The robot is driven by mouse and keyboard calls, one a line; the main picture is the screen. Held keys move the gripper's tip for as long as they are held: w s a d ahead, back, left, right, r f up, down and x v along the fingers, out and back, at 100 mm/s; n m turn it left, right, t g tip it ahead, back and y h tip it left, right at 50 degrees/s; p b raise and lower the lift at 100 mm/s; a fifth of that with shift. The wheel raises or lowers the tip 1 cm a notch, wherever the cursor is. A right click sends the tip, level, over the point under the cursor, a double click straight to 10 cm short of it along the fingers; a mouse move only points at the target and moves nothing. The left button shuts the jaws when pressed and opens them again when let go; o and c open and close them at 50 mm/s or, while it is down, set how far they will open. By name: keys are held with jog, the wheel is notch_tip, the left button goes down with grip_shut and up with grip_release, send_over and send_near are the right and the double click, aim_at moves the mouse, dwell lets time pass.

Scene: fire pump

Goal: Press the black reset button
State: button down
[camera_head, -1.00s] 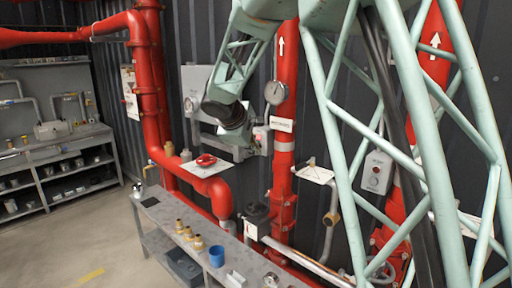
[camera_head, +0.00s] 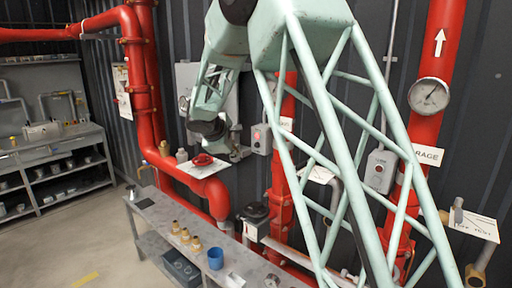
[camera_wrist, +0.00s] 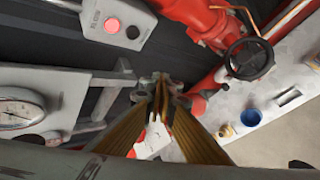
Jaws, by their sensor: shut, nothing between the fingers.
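A grey control box (camera_wrist: 118,20) is at the top of the wrist view. It carries a lit red round lamp (camera_wrist: 112,25) and, right beside it, a small black button (camera_wrist: 133,32). The box also shows in the head view (camera_head: 262,138), partly behind my arm, and its black button is too small to make out there. My gripper (camera_wrist: 161,82) is shut and empty, its fingertips together below and to the right of the box in the wrist view, apart from the button. In the head view the fingertips are hard to make out near the box's left side.
A black handwheel (camera_wrist: 249,58) on red pipework is right of my gripper. A gauge (camera_wrist: 18,112) is at the left. In the head view a workbench (camera_head: 160,215) holds brass fittings and a blue cup (camera_head: 215,258). Another grey box (camera_head: 380,170) is further right.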

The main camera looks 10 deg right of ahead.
jog(key=shift+w+d, duration=0.1)
jog(key=shift+d, duration=0.05)
jog(key=w+d+p, duration=0.3)
jog(key=w+d, duration=0.2)
jog(key=d, duration=0.2)
dwell(0.8)
jog(key=shift+w+d, duration=0.55)
jog(key=shift+d, duration=0.15)
dwell(3.1)
jog(key=shift+s+a+b, duration=0.15)
jog(key=shift+b, duration=0.2)
jog(key=shift+s+a+b, duration=0.4)
jog(key=shift+a+b, duration=0.05)
jog(key=shift+a, duration=0.15)
dwell(0.3)
jog(key=shift+s+a+b, duration=0.65)
jog(key=shift+s+a, duration=0.1)
jog(key=shift+a, duration=0.25)
jog(key=shift+s+a+b, duration=0.65)
jog(key=shift+s+a, duration=0.1)
jog(key=shift+a, duration=0.25)
